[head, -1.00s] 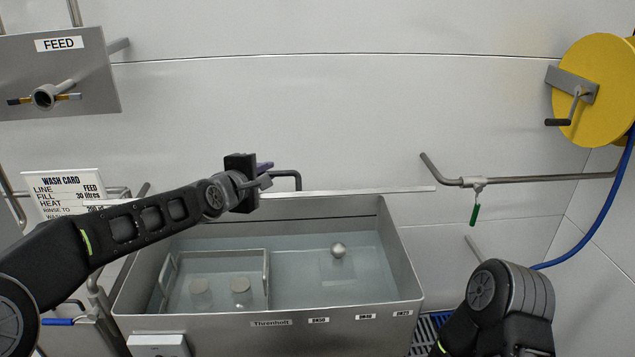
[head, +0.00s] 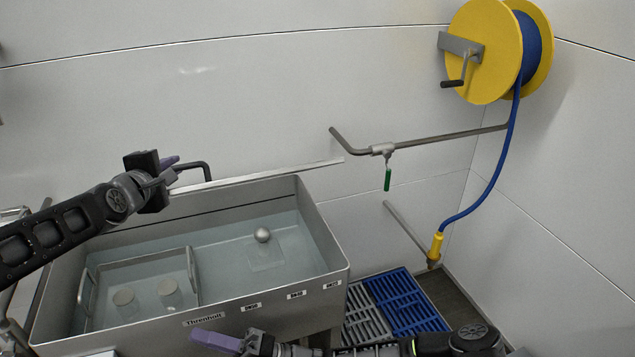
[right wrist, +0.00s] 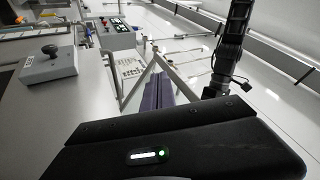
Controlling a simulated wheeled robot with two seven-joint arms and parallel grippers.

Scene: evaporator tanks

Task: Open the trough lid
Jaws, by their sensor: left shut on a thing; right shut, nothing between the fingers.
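The steel trough (head: 268,296) stands open in the head view, with clear liquid inside. Its lid (head: 270,177) shows as a thin pale strip along the back rim, raised and seen nearly edge-on. A dark bent handle (head: 207,168) rises at the lid's left part. My left gripper (head: 172,170) is at this handle and shut on it; the exact contact is partly hidden. My right gripper (head: 205,339) is low in front of the trough's front wall, shut and empty. Its purple fingers also show in the right wrist view (right wrist: 158,92).
A ball (head: 262,235) and a wire-handled basket (head: 192,268) with two round pieces sit in the trough. A wall pipe with green-handled valve (head: 387,178), yellow hose reel (head: 485,60) and blue hose (head: 497,165) are right. Blue and grey floor grates (head: 405,302) lie below.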

